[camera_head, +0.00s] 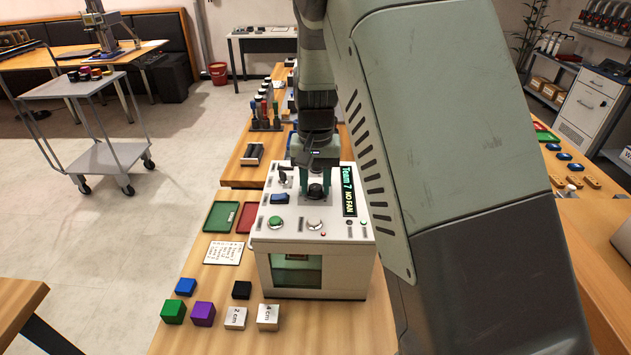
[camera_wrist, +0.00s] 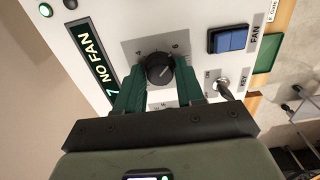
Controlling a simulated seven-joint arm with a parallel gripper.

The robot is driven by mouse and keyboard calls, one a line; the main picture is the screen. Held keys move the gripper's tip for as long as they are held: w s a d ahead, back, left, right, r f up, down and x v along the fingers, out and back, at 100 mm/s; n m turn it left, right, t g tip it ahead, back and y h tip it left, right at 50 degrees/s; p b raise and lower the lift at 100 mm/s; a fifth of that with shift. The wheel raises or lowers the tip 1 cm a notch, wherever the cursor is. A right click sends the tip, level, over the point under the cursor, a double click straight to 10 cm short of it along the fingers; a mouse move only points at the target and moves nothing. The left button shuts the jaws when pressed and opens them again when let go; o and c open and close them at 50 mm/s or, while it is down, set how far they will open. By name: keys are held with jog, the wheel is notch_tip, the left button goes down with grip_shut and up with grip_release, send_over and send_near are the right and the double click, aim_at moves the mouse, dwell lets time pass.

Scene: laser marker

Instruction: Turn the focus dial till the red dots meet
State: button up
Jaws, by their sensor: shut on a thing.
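The laser marker (camera_head: 262,240) is a white box on the wooden bench, with controls on top and a greenish window (camera_head: 297,270) in front. The focus dial is a black round knob (camera_wrist: 160,70) with a pale pointer line, on a grey scale plate; it also shows in the head view (camera_head: 316,192). My gripper (camera_wrist: 160,79) is shut on the dial, one dark green finger on each side. In the head view my gripper (camera_head: 316,172) comes down onto the panel from above. I cannot make out red dots in the window. The fingers hide part of the scale.
A blue FAN switch (camera_wrist: 231,39) and a key (camera_wrist: 223,86) sit close to the dial. A display (camera_wrist: 97,65) reads NO FAN. A green button (camera_head: 276,222) is on the panel. Several small blocks (camera_head: 203,313) and a note (camera_head: 224,252) lie on the bench.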

aim_at(316, 187)
dwell(0.4)
jog(key=o, duration=1)
jog(key=shift+o, duration=0.2)
notch_tip(316, 187, up, 11)
